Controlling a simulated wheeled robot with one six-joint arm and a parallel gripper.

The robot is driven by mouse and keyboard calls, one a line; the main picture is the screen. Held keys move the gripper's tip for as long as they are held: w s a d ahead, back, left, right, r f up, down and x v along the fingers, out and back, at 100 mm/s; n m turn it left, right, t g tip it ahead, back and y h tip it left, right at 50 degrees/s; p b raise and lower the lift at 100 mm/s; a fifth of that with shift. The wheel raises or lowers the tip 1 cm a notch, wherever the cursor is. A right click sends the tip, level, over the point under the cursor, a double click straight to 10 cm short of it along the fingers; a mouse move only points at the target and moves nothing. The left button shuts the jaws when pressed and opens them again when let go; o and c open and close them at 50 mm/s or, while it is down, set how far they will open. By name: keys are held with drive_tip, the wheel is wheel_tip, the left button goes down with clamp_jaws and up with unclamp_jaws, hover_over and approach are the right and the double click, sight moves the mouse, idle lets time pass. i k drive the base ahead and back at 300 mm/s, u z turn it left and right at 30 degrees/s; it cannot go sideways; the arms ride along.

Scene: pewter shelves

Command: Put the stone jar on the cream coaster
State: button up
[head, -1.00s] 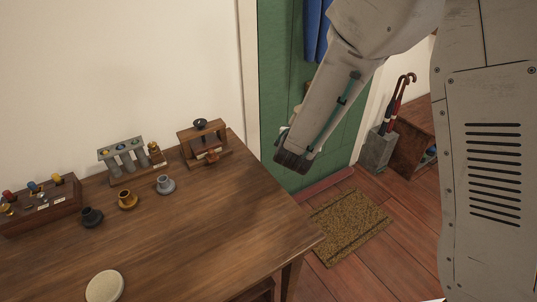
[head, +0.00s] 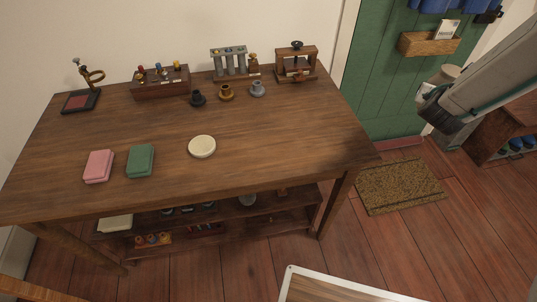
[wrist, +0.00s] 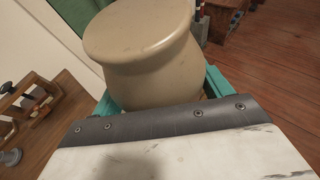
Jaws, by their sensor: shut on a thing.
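The stone jar (wrist: 150,55) is a beige, rounded pot with a flat top, and it fills the upper middle of the wrist view. My gripper (wrist: 160,93) is shut on it, with a teal finger at either side. In the head view my gripper (head: 433,92) is at the right, off the table's right side, with the pale jar (head: 449,72) partly hidden behind it. The cream coaster (head: 202,147) is a round pale disc lying bare on the tabletop, well left of my gripper.
The wooden table (head: 270,165) has a clear middle and right front. A green block (head: 141,160) and a pink block (head: 98,166) lie left of the coaster. Small cups (head: 227,93) and racks (head: 160,88) line the back. A doormat (head: 400,187) lies on the floor.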

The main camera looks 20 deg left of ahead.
sight(202, 144)
drive_tip(key=z, duration=0.05)
drive_tip(key=k, duration=0.55)
drive_tip(key=u, duration=0.85)
drive_tip(key=i, duration=1)
drive_tip(key=z, duration=0.25)
